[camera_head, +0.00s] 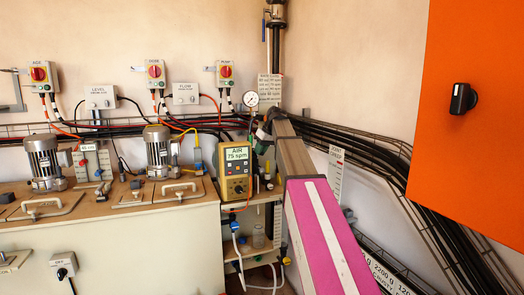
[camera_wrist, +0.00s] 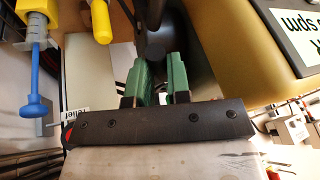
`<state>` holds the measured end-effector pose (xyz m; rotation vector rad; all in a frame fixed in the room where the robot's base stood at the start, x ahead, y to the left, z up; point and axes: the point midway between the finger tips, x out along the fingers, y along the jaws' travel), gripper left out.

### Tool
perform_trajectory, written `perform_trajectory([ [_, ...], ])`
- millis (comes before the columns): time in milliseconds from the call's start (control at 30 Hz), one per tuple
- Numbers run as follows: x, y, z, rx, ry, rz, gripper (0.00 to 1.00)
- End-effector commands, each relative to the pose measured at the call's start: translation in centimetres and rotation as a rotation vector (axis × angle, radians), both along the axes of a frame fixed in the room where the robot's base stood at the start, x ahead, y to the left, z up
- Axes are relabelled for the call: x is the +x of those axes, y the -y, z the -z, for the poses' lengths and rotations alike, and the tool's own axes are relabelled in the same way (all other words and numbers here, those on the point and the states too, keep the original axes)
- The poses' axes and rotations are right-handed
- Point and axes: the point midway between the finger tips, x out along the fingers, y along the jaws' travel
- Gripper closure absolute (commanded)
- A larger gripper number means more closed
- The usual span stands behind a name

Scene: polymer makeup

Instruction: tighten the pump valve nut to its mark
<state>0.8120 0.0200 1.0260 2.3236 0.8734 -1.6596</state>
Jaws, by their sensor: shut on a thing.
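My gripper (camera_wrist: 161,75) has green jaws, shut on a dark part with a rounded end (camera_wrist: 155,50) in the wrist view. I cannot tell for sure if this is the pump valve nut, and no mark on it shows. In the head view my gripper (camera_head: 262,135) is at the end of my pink and brown arm, just right of the pump controller (camera_head: 236,176), which reads "AIR 75 spm". The part between the jaws is too small and hidden to make out there.
A pressure gauge (camera_head: 250,99) sits just above my gripper. A blue-handled part (camera_wrist: 33,105) and a yellow part (camera_wrist: 101,22) stand close by on the left in the wrist view. Black cables (camera_head: 350,145) run along the right wall. An orange cabinet (camera_head: 475,150) fills the upper right.

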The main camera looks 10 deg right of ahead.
Motion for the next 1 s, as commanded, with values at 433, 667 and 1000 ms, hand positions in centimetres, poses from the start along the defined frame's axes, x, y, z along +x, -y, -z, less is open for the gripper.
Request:
perform_trajectory([
  [433,-0.3,-0.4,-0.1,0.002,0.001,0.073,1.00],
  [667,-0.3,-0.4,0.0,0.002,0.000,0.073,0.57],
  [1000,-0.6,0.2,-1.6,0.002,0.002,0.072,0.57],
])
